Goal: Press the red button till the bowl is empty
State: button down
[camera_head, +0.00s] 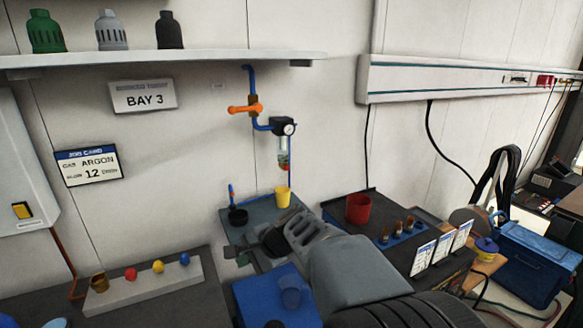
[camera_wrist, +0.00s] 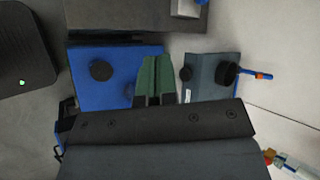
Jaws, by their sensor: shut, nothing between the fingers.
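A regulator with a round gauge (camera_head: 285,128) hangs on the back wall. Its clear bowl (camera_head: 283,149) is below the gauge; I cannot tell how much liquid it holds. A small red button (camera_head: 284,167) sits at the bottom of the bowl. A yellow cup (camera_head: 283,197) stands upright below it on the grey mat (camera_head: 235,220). My gripper (camera_wrist: 156,77) is shut and empty, with green fingers, in the wrist view. In the camera_head view my arm reaches in from the lower right, and its end is below and in front of the cup, apart from the button.
A blue pipe with an orange valve handle (camera_head: 245,108) feeds the regulator. A black ring (camera_head: 238,216) is left of the cup. A red cup (camera_head: 358,209) stands on a dark mat to the right. A shelf (camera_head: 200,58) runs above. The wall beside the bowl is clear.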

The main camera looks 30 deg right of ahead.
jog(key=w+d+r+m+t+h, duration=0.2)
jog(key=d+m+t, duration=0.1)
jog(key=d+m, duration=0.4)
jog(key=w+d+r+m+t+h+p, duration=0.1)
jog(key=w+d+r+m+t+h, duration=0.1)
jog(key=d+m, duration=0.5)
jog(key=w+d+r+m+t+h+p, duration=0.1)
jog(key=d+m, duration=0.6)
jog(key=d, duration=0.7)
notch_tip(320, 180, up, 3)
jog(key=w+t+h, duration=0.1)
jog(key=w+t, duration=0.1)
jog(key=t, duration=0.2)
jog(key=shift+w+r, duration=0.2)
jog(key=shift+w, duration=0.15)
jog(key=shift+w, duration=0.1)
jog(key=p, duration=0.5)
send_near(288, 169)
jog(key=w, duration=0.5)
jog(key=shift+w+f, duration=0.1)
jog(key=shift+w, duration=0.15)
jog(key=shift+w+f, duration=0.2)
jog(key=shift+w, duration=0.85)
